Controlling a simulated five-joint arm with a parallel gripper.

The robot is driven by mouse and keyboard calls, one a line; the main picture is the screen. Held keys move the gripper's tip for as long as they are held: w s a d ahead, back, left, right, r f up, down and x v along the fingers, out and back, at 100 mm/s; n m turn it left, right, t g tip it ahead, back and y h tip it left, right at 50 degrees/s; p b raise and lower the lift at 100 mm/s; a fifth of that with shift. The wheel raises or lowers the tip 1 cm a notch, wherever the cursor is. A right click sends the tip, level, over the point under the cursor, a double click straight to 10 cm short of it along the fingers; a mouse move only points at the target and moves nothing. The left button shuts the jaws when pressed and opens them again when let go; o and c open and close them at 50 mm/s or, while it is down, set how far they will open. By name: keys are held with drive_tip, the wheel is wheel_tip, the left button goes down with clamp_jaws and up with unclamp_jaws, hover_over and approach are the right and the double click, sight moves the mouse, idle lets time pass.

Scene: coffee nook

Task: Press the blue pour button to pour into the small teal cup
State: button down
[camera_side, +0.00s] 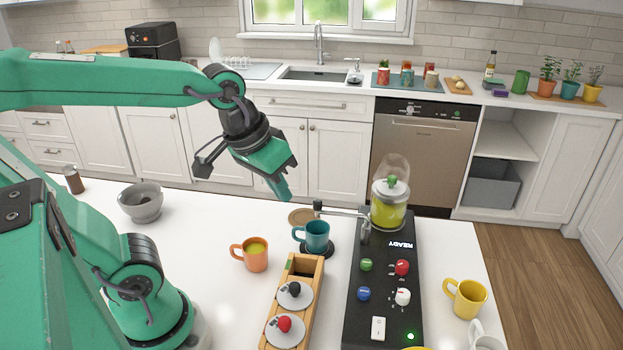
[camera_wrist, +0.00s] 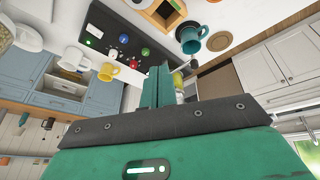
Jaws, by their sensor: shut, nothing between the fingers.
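The blue button (camera_side: 363,294) is on the left side of the black machine's sloping panel, below a green button (camera_side: 366,265). It also shows in the wrist view (camera_wrist: 124,39). The small teal cup (camera_side: 316,236) stands upright on a dark round pad under the machine's spout arm (camera_side: 341,213); what is inside it I cannot tell. It also shows in the wrist view (camera_wrist: 190,38). My gripper (camera_side: 286,194) is shut and empty, in the air above and left of the teal cup, apart from the machine.
A jar of yellow-green liquid (camera_side: 388,214) tops the machine. A red knob (camera_side: 402,267), white knob (camera_side: 402,297) and white switch (camera_side: 378,328) share its panel. An orange mug (camera_side: 255,255), wooden holder (camera_side: 304,272) and yellow mug (camera_side: 466,298) stand nearby. The left counter is mostly clear.

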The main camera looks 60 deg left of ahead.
drive_tip(key=w+d+f+n+g, duration=0.1)
drive_tip(key=w+d+n+g, duration=0.15)
drive_tip(key=w+d, duration=0.3)
drive_tip(key=n+g, duration=0.2)
drive_tip(key=n, duration=0.3)
hover_over(364, 291)
drive_tip(key=shift+m, duration=0.25)
drive_tip(key=shift+f, duration=2.3)
drive_tip(key=shift+f, duration=0.15)
wheel_tip(364, 291, down, 14)
drive_tip(key=shift+r, duration=0.1)
drive_tip(key=shift+f, duration=0.95)
